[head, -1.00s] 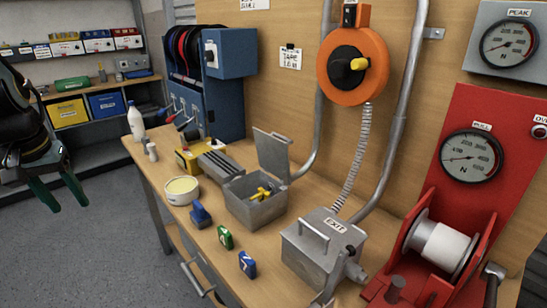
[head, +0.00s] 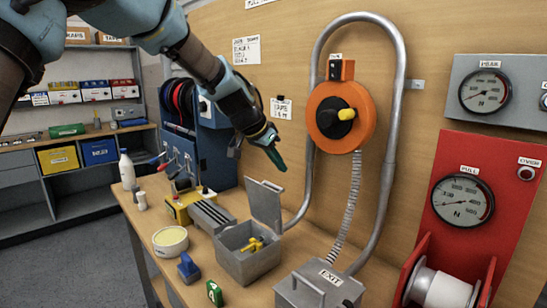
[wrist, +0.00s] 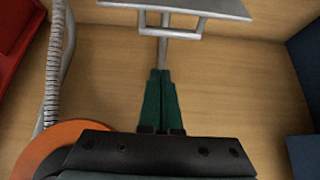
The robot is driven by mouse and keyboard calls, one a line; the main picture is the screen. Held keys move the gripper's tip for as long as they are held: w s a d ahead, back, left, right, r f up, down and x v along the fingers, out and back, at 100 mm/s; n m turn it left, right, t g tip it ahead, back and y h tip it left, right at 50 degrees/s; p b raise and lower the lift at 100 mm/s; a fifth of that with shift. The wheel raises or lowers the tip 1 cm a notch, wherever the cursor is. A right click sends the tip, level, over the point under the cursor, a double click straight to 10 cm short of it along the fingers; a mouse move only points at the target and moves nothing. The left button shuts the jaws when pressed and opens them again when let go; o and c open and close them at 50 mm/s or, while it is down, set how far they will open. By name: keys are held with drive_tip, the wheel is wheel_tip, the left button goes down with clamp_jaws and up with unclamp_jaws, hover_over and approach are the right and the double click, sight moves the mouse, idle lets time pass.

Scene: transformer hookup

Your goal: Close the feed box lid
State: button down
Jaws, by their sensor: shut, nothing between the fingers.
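The feed box (head: 245,262) is a grey metal box on the bench, with a yellow fitting (head: 252,245) inside. Its lid (head: 265,205) stands open and nearly upright at the back, leaning slightly back. My gripper (head: 281,166) is shut and empty, fingertips pointing down, in the air just above the lid's top edge in the head view. In the wrist view the green fingers (wrist: 161,100) are together; a grey metal plate edge (wrist: 180,8) shows beyond them, which seems to be the lid. I see no clear contact.
The orange reel (head: 340,118) and conduit (head: 395,130) are on the wall right of my gripper. The blue cabinet (head: 215,150) is to the left. A grey EXIT box (head: 318,285) stands right of the feed box. A cream tub (head: 170,240) and several small items lie to its left.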

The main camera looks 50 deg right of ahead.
sight(270, 201)
drive_tip(key=f+p, duration=0.2)
drive_tip(key=f, duration=0.1)
drive_tip(key=f+p, duration=0.1)
drive_tip(key=shift+a+f, duration=0.25)
drive_tip(key=shift+a, duration=0.05)
drive_tip(key=shift+w+a+f+b, duration=0.1)
drive_tip(key=shift+w+f+b, duration=0.1)
drive_tip(key=shift+b, duration=0.55)
